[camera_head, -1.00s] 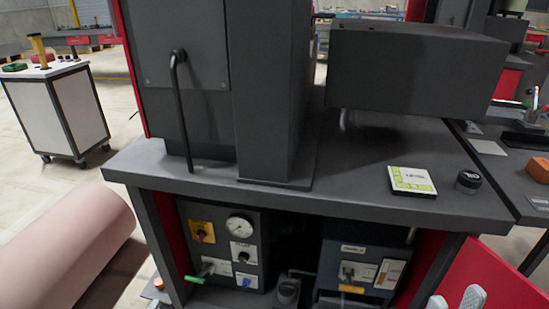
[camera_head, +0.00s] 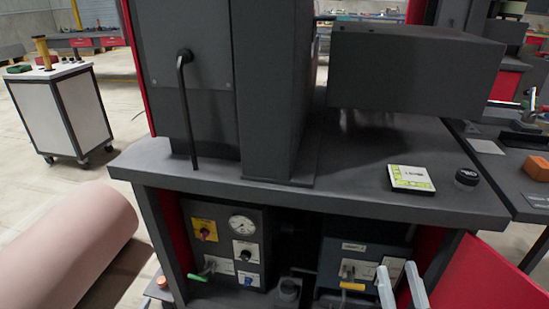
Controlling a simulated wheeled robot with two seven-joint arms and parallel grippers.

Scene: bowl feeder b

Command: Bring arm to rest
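My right gripper (camera_head: 399,272) shows at the bottom edge, right of centre. Its two pale grey fingers point up and stand apart, with nothing seen between them. It is in front of the lower part of the bench, near the blue-grey control box (camera_head: 362,268) and the red panel (camera_head: 480,275). The rest of my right arm is out of the picture. My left gripper and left arm are not in view.
A dark workbench (camera_head: 270,190) fills the middle, with a tall housing and an overhanging box (camera_head: 415,70). A white-and-yellow card (camera_head: 410,178) and a black round knob (camera_head: 467,178) lie on top. A pink cylinder (camera_head: 70,245) lies left; a white trolley (camera_head: 60,110) stands behind.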

